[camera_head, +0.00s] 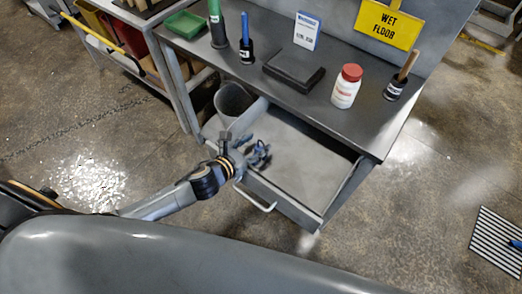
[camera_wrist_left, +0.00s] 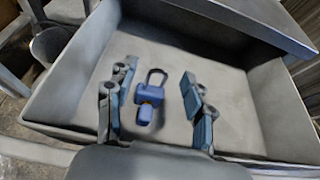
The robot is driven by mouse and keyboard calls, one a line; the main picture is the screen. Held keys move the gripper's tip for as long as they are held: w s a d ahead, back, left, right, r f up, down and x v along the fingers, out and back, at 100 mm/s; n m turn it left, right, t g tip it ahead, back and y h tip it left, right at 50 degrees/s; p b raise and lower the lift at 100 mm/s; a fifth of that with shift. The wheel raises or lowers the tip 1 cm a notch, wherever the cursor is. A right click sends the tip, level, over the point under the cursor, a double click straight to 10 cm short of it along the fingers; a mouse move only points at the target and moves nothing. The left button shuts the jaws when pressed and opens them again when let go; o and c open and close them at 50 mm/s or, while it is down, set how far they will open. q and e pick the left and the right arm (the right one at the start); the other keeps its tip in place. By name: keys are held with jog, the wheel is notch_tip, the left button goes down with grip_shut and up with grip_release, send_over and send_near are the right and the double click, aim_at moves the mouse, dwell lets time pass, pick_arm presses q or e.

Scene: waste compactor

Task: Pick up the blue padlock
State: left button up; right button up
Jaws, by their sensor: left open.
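The blue padlock (camera_wrist_left: 149,92) lies in the open grey drawer, with its dark shackle pointing toward the back of the drawer. In the left wrist view it sits between the two parted fingers of my left gripper (camera_wrist_left: 156,108), nearer the left finger, and no finger visibly touches it. In the head view my left gripper (camera_head: 258,154) is over the front left part of the drawer (camera_head: 318,192) and hides most of the padlock. My left gripper is open. My right gripper is not in view.
The workbench top (camera_head: 290,98) above the drawer holds a black box (camera_head: 294,70), a white bottle with a red lid (camera_head: 346,88), a green tray (camera_head: 184,24) and other items. A grey bin (camera_head: 233,102) stands left of the drawer. The drawer's front handle (camera_head: 256,200) sticks out.

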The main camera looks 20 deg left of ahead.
pick_arm(q)
jog(key=shift+w+d+f, duration=0.1)
jog(key=shift+w+d, duration=0.05)
jog(key=shift+w, duration=0.15)
grip_shut()
